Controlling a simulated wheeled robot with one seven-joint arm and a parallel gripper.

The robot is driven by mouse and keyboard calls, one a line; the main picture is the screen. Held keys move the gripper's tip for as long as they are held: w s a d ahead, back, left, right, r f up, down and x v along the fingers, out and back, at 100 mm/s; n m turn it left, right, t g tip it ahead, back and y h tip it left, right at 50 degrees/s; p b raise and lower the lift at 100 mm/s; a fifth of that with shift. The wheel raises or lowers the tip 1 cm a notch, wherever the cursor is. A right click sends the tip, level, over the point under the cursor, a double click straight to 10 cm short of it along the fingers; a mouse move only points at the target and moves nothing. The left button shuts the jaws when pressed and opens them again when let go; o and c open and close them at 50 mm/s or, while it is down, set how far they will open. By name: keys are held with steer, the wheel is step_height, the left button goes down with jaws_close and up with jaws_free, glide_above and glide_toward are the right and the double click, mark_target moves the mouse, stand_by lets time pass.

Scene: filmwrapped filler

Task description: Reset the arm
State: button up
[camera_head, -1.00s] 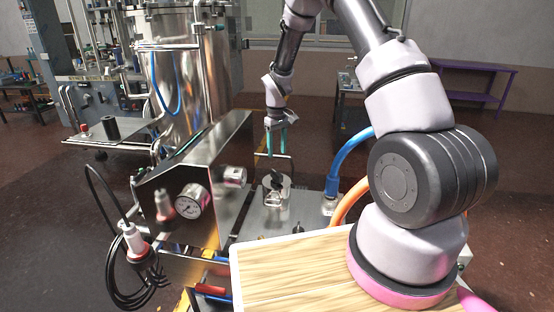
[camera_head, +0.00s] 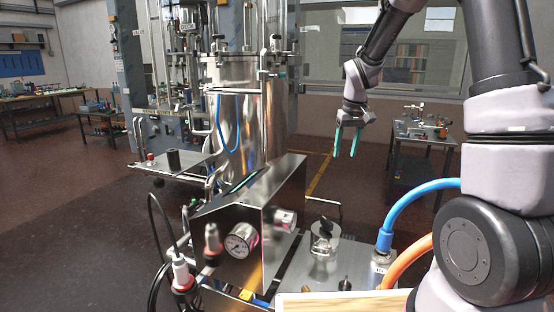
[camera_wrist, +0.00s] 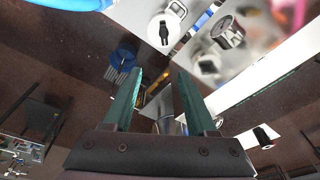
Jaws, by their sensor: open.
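My gripper (camera_head: 347,143) hangs from my arm on the right side of the head view, with its two teal fingers pointing down. The fingers are apart and nothing is between them. It is in the air above the steel machine's deck (camera_head: 318,262), to the right of the tall steel tank (camera_head: 246,125). In the wrist view my gripper (camera_wrist: 157,95) also shows open and empty, with the floor and parts of the machine beyond it.
Blue (camera_head: 415,203) and orange (camera_head: 405,259) hoses arch beside my arm. A workbench (camera_head: 422,135) with small items stands behind on the right. Open floor (camera_head: 70,220) lies on the left.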

steer(key=s+d+r+m+t, duration=0.2)
steer(key=s+r+m, duration=0.1)
steer(key=s+r, duration=1.05)
steer(key=s+r+m+t+y, duration=0.1)
steer(key=s+r+m+t, duration=0.2)
steer(key=s, duration=0.9)
steer(key=shift+s+d+r, duration=0.25)
steer(key=shift+d+r, duration=0.2)
steer(key=shift+r, duration=0.4)
